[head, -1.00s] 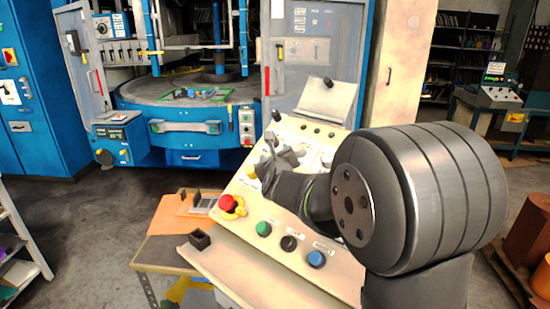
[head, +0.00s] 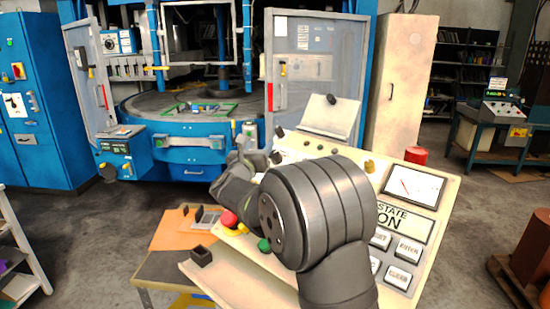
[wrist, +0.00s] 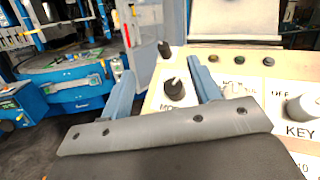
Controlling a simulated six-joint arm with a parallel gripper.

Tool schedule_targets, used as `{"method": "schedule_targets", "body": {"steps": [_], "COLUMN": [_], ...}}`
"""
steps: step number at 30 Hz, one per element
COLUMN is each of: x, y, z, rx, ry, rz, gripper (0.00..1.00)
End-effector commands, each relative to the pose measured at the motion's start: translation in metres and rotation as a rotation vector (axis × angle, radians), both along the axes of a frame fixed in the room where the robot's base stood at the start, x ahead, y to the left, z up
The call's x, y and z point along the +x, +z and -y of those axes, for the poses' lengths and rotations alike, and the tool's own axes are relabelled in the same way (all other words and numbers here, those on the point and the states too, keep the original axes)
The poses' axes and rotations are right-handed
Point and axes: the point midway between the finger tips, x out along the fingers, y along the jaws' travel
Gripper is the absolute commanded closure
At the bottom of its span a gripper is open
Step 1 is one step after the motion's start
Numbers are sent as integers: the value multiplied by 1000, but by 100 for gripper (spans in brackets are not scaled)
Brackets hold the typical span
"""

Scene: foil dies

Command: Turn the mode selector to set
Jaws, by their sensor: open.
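The mode selector (wrist: 174,89) is a dark knob with a pale pointer line, upright on the cream panel in the wrist view. Its label is partly hidden by my gripper; only the first letters show. My gripper (wrist: 161,66) is open and empty, with a blue-grey finger on either side of the knob in the picture. The knob appears closer to the right finger. I cannot tell whether the fingers reach down around it. In the head view my gripper (head: 250,152) is over the panel's upper left edge, and the selector cannot be made out clearly there.
The key switch (wrist: 303,109) stands right of my gripper. On the cream console (head: 448,200) are a red stop button (head: 229,217), a green button (head: 264,245) and a display (head: 414,185). A small tilted plate (head: 328,115) rises at the back. Blue machinery (head: 190,140) stands behind.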

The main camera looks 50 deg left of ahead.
Motion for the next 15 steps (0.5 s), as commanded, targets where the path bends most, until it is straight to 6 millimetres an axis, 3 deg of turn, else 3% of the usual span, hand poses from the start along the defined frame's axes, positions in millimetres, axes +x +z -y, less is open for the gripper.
{"method": "schedule_targets", "body": {"steps": [1, 4, 10, 15], "x": [-10, -25, -59, -69], "y": [-6, -20, -56, -68], "z": [-14, -26, -33, -32], "rx": [49, 121, 166, 166], "ry": [-63, -205, -414, -477], "rz": [-24, -82, -193, -230], "gripper": [43, 43, 43, 43]}}
